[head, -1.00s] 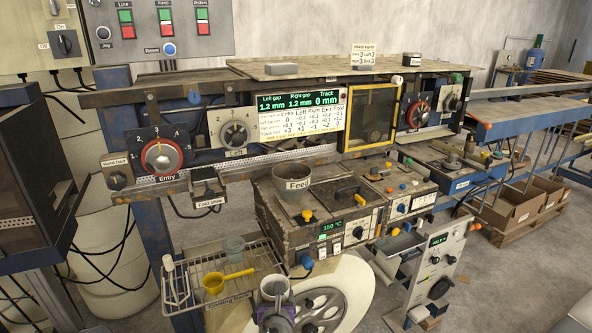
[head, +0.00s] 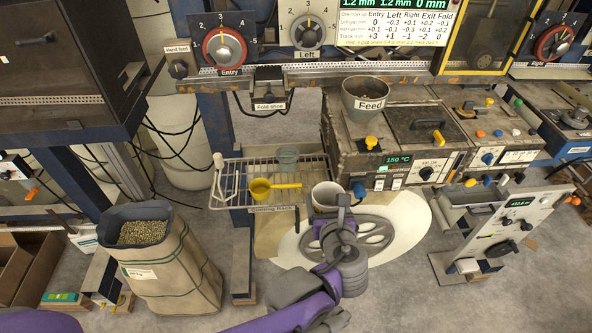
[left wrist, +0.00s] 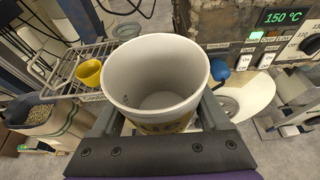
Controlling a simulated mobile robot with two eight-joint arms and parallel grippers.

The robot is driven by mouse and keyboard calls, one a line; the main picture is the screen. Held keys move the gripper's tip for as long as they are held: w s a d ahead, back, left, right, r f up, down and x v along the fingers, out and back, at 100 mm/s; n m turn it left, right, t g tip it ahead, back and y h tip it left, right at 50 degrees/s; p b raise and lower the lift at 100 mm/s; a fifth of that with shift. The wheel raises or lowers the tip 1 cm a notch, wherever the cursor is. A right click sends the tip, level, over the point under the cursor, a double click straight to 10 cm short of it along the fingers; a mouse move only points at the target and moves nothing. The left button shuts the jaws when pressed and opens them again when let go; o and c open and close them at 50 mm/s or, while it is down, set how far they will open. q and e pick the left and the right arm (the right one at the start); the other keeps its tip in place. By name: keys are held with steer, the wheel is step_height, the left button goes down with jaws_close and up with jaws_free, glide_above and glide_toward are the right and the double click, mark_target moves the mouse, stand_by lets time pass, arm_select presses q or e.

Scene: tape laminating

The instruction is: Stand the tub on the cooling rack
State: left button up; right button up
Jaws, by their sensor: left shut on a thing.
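The tub (head: 323,194) is a white, open-topped, empty-looking cup. My left gripper (head: 335,209) is shut on it and holds it upright at the right front end of the cooling rack. In the left wrist view the tub (left wrist: 157,70) fills the middle, with dark fingers on both sides. The cooling rack (head: 238,172) is a wire shelf with a label on its front edge; it also shows left of the tub in the left wrist view (left wrist: 97,52). The tub's base is hidden, and I cannot tell its height above the rack. My right gripper is out of view.
A yellow ladle-like cup (head: 261,189) lies at the rack's front middle, and a clear dish (head: 288,156) sits at its back. A white wire holder (head: 217,178) stands at the left end. The heater box (head: 375,150) with the Feed pot (head: 365,97) stands close right.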

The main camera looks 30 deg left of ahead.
arm_select(q)
glide_above(314, 178)
steer(key=shift+w+a+b, duration=0.2)
steer(key=shift+w+b, duration=0.05)
steer(key=shift+b, duration=0.05)
step_height(314, 178, down, 2)
steer(key=shift+s+d+b, duration=0.1)
steer(key=shift+d+b, duration=0.05)
steer(key=shift+b, duration=0.4)
steer(key=shift+f, duration=0.25)
steer(key=shift+s, duration=0.15)
step_height(314, 178, down, 5)
steer(key=b, duration=0.3)
steer(key=shift+r, duration=0.3)
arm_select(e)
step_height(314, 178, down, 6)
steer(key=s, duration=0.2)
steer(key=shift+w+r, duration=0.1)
